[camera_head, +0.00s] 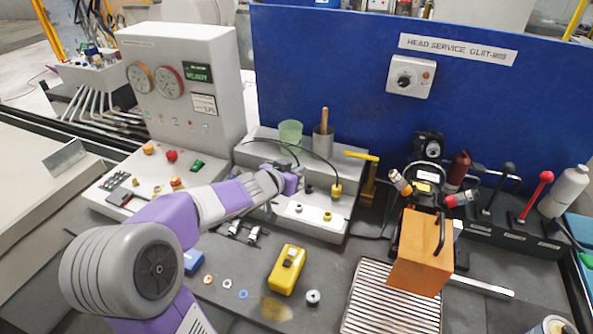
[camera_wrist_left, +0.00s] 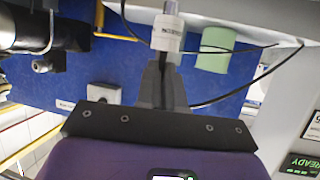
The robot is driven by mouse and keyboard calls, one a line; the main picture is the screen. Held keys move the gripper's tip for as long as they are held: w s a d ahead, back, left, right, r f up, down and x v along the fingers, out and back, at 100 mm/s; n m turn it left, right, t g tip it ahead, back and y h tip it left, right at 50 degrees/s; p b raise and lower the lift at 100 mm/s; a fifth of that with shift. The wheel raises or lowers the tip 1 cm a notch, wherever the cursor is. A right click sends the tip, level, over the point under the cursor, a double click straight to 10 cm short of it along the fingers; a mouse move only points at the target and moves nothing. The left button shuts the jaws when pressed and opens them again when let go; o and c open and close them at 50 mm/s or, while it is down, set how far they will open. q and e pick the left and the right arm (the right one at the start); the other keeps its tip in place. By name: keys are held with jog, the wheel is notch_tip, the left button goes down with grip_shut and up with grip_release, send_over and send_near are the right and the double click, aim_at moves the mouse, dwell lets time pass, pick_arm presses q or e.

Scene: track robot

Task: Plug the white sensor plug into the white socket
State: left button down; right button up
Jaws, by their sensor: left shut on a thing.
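My left gripper (camera_head: 291,180) reaches over the pale grey connector unit in the middle of the bench. In the head view the plug is too small and covered to make out. A small pale round fitting (camera_head: 298,209), likely the white socket, is on the unit's front panel, beside a yellow one (camera_head: 327,215). The plug appears apart from it, behind and above. My right gripper is not in view.
A yellow plug (camera_head: 336,190) with a black cable stands at the unit's right. A green cup (camera_head: 290,133) and a metal cup (camera_head: 323,143) are behind my gripper. A yellow case (camera_head: 286,270) lies in front. An orange box (camera_head: 421,252) stands right. A gauge cabinet (camera_head: 188,85) is left.

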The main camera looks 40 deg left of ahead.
pick_arm(q)
notch_tip(320, 180, down, 6)
jog(key=b, duration=0.5)
jog(key=shift+r, duration=0.1)
jog(key=shift+p, duration=0.45)
dwell(1.5)
jog(key=shift+f+b, duration=1.2)
jog(key=shift+f, duration=0.15)
jog(key=c, duration=1.2)
grip_release()
